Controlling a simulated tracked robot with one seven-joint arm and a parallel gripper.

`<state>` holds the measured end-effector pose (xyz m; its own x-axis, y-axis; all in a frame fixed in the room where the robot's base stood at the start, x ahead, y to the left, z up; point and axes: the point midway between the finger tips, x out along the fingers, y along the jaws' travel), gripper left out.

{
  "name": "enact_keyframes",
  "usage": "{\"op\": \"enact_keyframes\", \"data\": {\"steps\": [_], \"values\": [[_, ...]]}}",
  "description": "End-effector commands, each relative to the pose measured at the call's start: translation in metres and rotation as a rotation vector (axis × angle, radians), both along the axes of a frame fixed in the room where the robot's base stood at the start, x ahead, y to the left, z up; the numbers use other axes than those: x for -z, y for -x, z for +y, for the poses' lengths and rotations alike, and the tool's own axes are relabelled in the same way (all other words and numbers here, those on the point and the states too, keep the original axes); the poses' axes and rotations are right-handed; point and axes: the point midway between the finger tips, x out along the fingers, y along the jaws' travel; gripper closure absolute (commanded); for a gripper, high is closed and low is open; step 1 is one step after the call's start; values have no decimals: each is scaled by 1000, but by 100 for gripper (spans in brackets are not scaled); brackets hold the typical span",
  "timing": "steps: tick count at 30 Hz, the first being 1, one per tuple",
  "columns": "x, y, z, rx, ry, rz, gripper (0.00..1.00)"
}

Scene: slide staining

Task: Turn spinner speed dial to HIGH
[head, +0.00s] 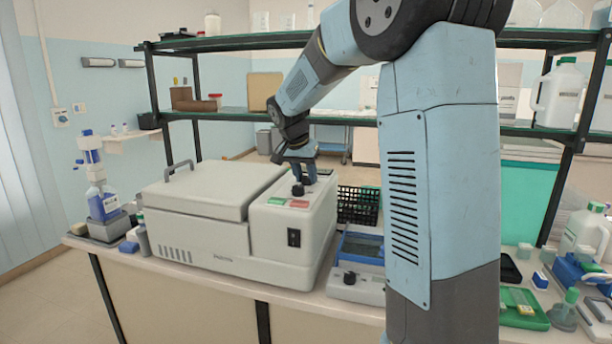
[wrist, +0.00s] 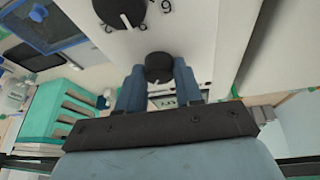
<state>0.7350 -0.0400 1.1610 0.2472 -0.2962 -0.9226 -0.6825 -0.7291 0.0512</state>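The spinner is a cream box (head: 205,230) with a handled lid and a raised control panel on its right. My gripper (head: 299,168) points down over this panel. In the wrist view a round black dial (wrist: 158,67) with a white pointer sits between the two blue fingers (wrist: 159,82). No clear gap shows, and the fingers look closed on its sides. A second black dial (wrist: 120,12) with a white pointer is clear of the fingers; it also shows in the head view (head: 298,190). No HIGH marking is readable, and I cannot tell which dial sets speed.
A small display (wrist: 165,101) shows between the fingers. A blue-framed tray (head: 360,246) stands right of the spinner, with a black basket (head: 358,204) behind.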

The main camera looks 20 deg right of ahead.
Motion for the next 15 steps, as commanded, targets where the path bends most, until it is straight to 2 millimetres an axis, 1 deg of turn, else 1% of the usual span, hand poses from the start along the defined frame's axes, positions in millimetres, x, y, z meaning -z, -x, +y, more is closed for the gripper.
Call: {"op": "enact_keyframes", "data": {"steps": [1, 6, 8, 15], "values": [[1, 1, -1, 2, 0, 3, 61], [1, 1, -1, 1, 1, 2, 45], [1, 0, -1, 1, 1, 2, 40], [0, 0, 0, 0, 0, 1, 40]]}}
